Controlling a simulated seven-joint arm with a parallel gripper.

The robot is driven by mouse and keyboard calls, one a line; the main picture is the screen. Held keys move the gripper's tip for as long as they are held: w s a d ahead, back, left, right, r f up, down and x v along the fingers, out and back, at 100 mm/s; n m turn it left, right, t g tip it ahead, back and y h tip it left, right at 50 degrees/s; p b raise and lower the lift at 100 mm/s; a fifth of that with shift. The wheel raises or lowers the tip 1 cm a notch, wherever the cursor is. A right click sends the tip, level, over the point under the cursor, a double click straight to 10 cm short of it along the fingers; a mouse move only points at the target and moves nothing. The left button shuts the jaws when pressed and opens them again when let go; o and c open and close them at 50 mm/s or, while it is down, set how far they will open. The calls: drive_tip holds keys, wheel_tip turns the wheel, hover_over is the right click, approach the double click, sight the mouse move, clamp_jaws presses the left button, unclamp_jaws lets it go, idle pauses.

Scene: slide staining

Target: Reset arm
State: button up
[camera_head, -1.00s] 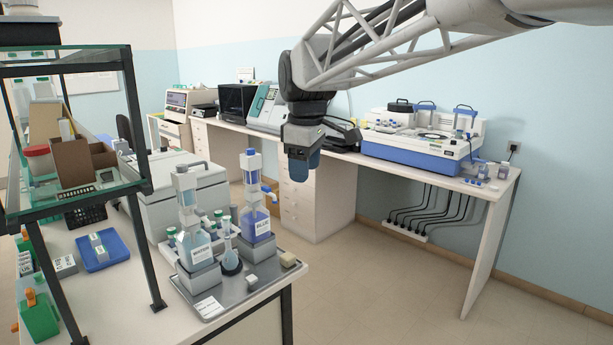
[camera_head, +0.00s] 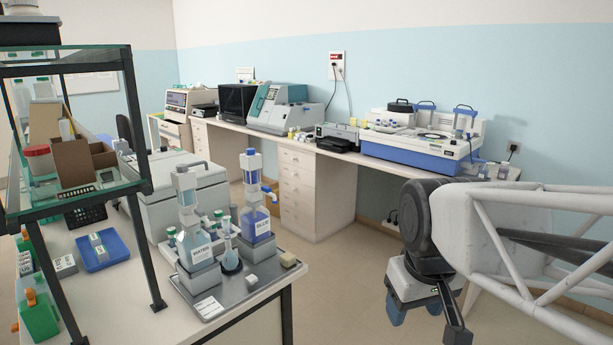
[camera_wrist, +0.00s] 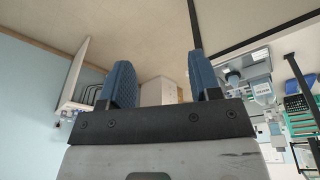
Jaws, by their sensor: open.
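My gripper (camera_head: 413,310) is at the lower right of the head view, over open floor between the near bench and the long wall bench. It points down and away from the bench tops. In the wrist view its two blue fingers (camera_wrist: 163,84) stand apart with nothing between them. It is open and empty. No object is near the fingers.
A glass shelf (camera_head: 75,196) stands at left. A blue-white machine (camera_head: 420,145) sits on the wall bench (camera_head: 491,188).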

drive_tip(key=s+d+f+m, duration=0.2)
drive_tip(key=s+f, duration=0.3)
drive_tip(key=s, duration=0.1)
drive_tip(key=shift+m, duration=0.4)
